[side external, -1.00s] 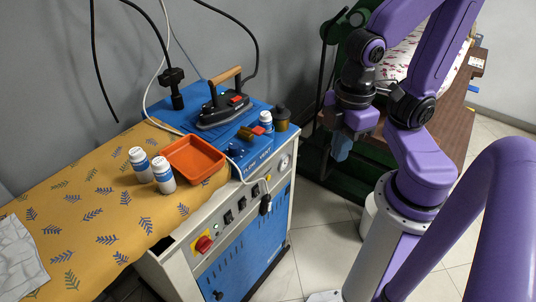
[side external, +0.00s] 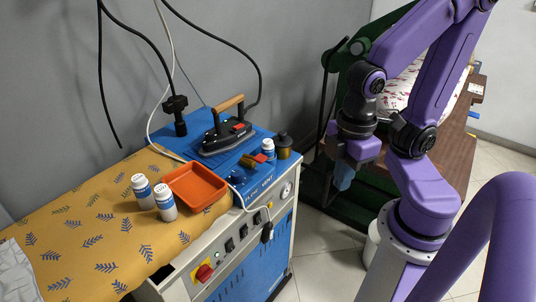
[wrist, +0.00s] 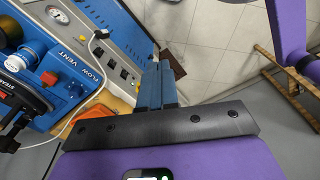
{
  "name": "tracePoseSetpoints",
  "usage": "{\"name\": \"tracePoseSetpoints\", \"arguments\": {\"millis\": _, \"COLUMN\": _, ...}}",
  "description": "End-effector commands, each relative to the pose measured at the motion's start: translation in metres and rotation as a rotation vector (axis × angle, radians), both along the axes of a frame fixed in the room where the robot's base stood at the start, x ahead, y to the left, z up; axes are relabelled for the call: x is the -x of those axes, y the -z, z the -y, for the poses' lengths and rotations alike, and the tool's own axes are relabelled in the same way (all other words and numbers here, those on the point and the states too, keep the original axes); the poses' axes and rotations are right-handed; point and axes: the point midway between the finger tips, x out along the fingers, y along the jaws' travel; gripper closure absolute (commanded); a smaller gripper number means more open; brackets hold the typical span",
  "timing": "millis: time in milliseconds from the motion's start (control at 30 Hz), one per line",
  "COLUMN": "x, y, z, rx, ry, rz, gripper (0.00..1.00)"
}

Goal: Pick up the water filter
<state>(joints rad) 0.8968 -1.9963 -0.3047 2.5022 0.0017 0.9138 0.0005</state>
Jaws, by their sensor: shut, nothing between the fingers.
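No thing is clearly marked as the water filter. My gripper (side external: 343,182) hangs in free air to the right of the machine, pointing down. Its blue fingers (wrist: 158,85) are together and empty, apart from both items.
An iron (side external: 226,134), a brass fitting with a red part (side external: 254,160) and cables share the machine top. An orange tray (side external: 196,188) and two white bottles (side external: 166,202) stand on the yellow patterned cover (side external: 85,235). Open floor lies below my gripper.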

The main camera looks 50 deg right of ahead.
Motion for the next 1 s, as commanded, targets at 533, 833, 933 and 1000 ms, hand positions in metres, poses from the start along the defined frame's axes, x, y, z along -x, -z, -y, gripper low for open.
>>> {"name": "tracePoseSetpoints", "arguments": {"millis": 533, "x": 0.000, "y": 0.000, "z": 0.000, "rx": 0.000, "ry": 0.000, "rz": 0.000, "gripper": 0.51}}
{"name": "tracePoseSetpoints", "arguments": {"millis": 833, "x": 0.000, "y": 0.000, "z": 0.000, "rx": -0.001, "ry": 0.001, "rz": 0.000, "gripper": 0.43}}
{"name": "tracePoseSetpoints", "arguments": {"millis": 933, "x": -0.007, "y": 0.004, "z": -0.003, "rx": -0.012, "ry": 0.019, "rz": 0.011, "gripper": 0.43}}
{"name": "tracePoseSetpoints", "arguments": {"millis": 1000, "x": -0.019, "y": 0.009, "z": -0.009, "rx": -0.037, "ry": 0.048, "rz": 0.031, "gripper": 0.43}}
